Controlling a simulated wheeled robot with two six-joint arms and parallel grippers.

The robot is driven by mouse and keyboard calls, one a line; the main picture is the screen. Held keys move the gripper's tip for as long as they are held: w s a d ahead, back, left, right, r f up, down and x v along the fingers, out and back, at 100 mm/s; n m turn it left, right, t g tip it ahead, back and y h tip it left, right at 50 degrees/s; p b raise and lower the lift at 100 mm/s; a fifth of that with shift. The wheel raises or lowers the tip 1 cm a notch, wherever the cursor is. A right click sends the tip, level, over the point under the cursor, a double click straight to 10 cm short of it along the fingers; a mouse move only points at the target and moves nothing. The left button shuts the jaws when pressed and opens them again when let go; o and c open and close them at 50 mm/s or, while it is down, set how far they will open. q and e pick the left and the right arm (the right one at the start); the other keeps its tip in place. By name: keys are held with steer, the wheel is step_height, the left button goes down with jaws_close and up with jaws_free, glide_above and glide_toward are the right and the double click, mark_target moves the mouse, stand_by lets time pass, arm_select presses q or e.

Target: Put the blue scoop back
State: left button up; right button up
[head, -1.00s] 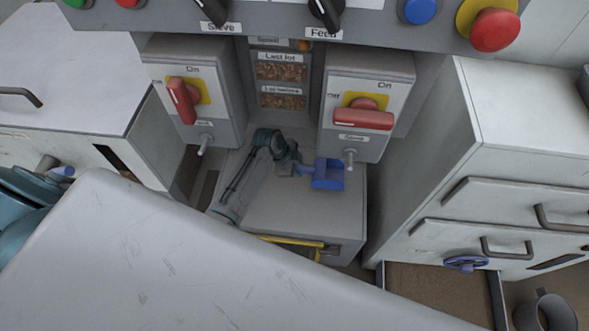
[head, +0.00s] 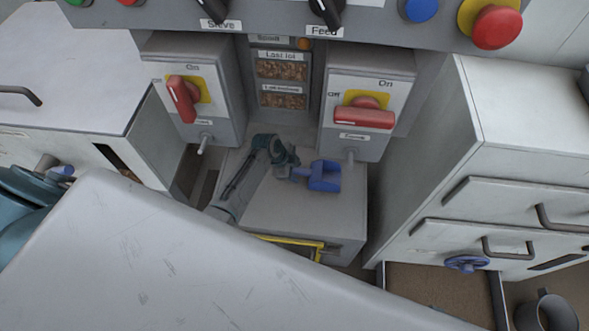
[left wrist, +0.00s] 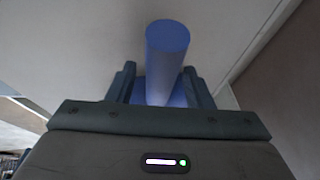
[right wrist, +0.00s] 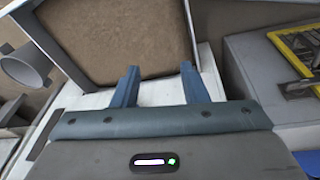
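The blue scoop (head: 325,176) is in front of my left gripper (head: 298,172) in the head view, over the grey box top below the right-hand red switch. In the left wrist view, the scoop's blue cylindrical part (left wrist: 167,55) stands between the two fingers of my left gripper (left wrist: 160,92), which is closed around it. A short peg (head: 350,157) sticks out under the right-hand switch, just above and right of the scoop. My right gripper (right wrist: 158,88) is open and empty in the right wrist view, near a brown-floored tray (right wrist: 193,50). It does not show in the head view.
Red switches (head: 182,99) and (head: 364,116) flank the sample panel (head: 283,80). Another peg (head: 203,148) is under the left one. A drawer cabinet (head: 520,180) stands right, above a grey mug (head: 545,312). A large pale surface (head: 150,260) fills the foreground.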

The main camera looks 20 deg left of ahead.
arm_select(q)
steer(key=shift+r, duration=0.15)
steer(key=p+v, duration=0.1)
steer(key=v, duration=1.1)
arm_select(e)
steer(key=f, duration=0.1)
steer(key=s+f, duration=0.1)
steer(key=f, duration=0.2)
steer(key=shift+s+d+f, duration=0.2)
steer(key=shift+s+f, duration=0.05)
steer(key=shift+s, duration=0.15)
arm_select(q)
steer(key=s+a+f+n+y, duration=0.1)
steer(key=s+f+n, duration=0.4)
steer(key=s, duration=0.4)
steer(key=s+a+f+n+g+y, duration=0.1)
steer(key=s+f+n+y, duration=0.1)
steer(key=s+f+n, duration=0.3)
steer(key=s+f+n+y, duration=0.1)
steer(key=s+f+n, duration=0.3)
steer(key=s, duration=1)
step_height(320, 180, down, 3)
steer(key=shift+a+r+n+y, duration=0.1)
steer(key=shift+a+n+y, duration=0.2)
steer(key=shift+a+n, duration=0.1)
